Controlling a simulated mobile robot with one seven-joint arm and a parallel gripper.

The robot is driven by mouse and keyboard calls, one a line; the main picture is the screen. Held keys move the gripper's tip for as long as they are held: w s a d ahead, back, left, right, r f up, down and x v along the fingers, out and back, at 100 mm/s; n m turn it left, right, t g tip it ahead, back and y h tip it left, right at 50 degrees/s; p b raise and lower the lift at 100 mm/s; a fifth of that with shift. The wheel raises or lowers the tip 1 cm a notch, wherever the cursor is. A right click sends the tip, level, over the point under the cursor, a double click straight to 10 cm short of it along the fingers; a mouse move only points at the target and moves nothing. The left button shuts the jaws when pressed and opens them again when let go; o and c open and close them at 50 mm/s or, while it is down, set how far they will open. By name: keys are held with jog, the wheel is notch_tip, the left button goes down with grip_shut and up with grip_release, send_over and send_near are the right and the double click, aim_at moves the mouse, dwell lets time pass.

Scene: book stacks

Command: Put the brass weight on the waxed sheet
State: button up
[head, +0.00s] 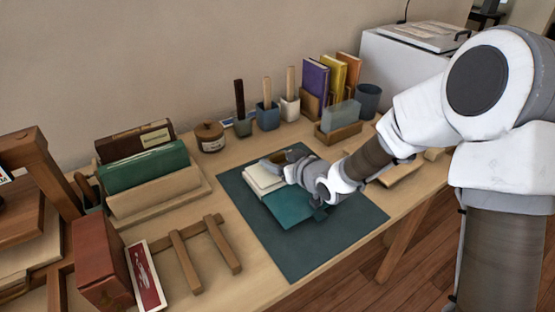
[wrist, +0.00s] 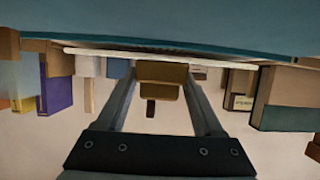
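The brass weight (wrist: 162,74) is a stepped golden-brown block between my fingertips in the wrist view, spanning the gap between them. In the head view it shows partly, as a golden patch (head: 280,157) beside the gripper. My gripper (head: 281,163) is low over the mat and appears shut on the weight. A pale, cream sheet (head: 262,181), likely the waxed sheet, lies under the gripper, overlapping a teal cover (head: 290,207). In the wrist view, which is upside down, its thin white edge (wrist: 100,53) meets the weight. Whether they touch is unclear.
A dark teal mat (head: 300,262) lies under them on the wooden table. Books in a wooden rest (head: 145,170) and a small wooden rack (head: 200,250) stand left. A round jar (head: 210,137), brush pots (head: 268,115) and upright books (head: 315,80) stand behind. The front mat is clear.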

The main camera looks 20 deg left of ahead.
jog(key=shift+o, duration=1.4)
jog(key=shift+r, duration=0.1)
